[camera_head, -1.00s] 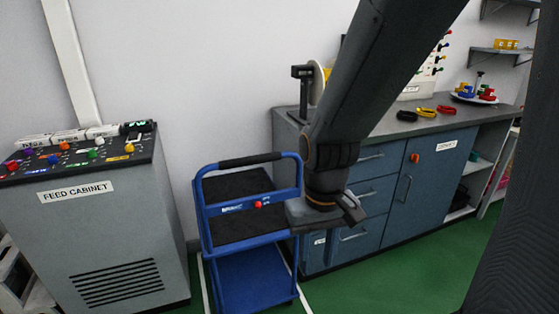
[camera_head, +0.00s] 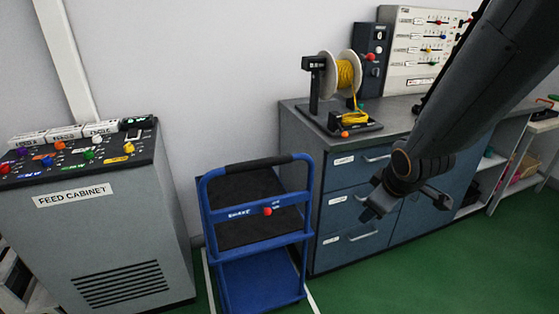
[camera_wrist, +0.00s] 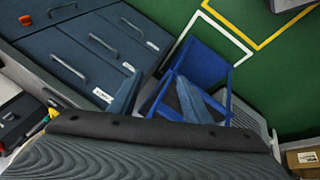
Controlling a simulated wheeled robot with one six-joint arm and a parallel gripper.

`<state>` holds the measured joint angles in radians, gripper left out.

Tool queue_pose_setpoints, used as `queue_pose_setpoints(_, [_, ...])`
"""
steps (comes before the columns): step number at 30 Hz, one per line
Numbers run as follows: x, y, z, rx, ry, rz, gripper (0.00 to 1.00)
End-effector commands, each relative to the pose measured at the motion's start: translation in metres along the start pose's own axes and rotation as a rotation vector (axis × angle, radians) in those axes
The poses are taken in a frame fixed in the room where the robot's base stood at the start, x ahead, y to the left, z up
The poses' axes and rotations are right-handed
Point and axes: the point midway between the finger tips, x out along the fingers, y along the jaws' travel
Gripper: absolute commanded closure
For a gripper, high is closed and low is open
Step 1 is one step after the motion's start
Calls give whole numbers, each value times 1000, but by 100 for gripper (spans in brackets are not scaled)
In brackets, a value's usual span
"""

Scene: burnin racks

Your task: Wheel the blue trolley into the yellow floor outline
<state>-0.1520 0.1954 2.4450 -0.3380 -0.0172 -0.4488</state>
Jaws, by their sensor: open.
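The blue trolley (camera_head: 262,281) stands upright between the feed cabinet and the drawer bench, with a black-gripped push handle (camera_head: 258,163), a dark upper deck and a red knob (camera_head: 267,211) on its front bar. White floor lines run beside it. My gripper (camera_head: 408,205) is open and empty, in front of the bench drawers, to the right of the trolley and apart from it. The trolley also shows in the wrist view (camera_wrist: 204,67). The yellow floor outline (camera_wrist: 241,35) shows only in the wrist view, partly cut off, on green floor beyond the white line.
The grey feed cabinet (camera_head: 125,236) stands close on the trolley's left. The blue drawer bench (camera_head: 345,236) stands close on its right, bearing a yellow cable reel (camera_head: 346,75) and a control panel (camera_head: 422,50). Green floor (camera_head: 440,265) is clear in front of the bench.

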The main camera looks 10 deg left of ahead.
Motion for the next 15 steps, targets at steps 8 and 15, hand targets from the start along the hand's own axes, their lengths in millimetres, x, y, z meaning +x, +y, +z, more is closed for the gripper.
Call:
queue_pose_setpoints(8, [6, -49, -181, -812, 550, 140, 56])
queue_pose_setpoints(15, [-16, -100, -241, -1099, 820, 221, 56])
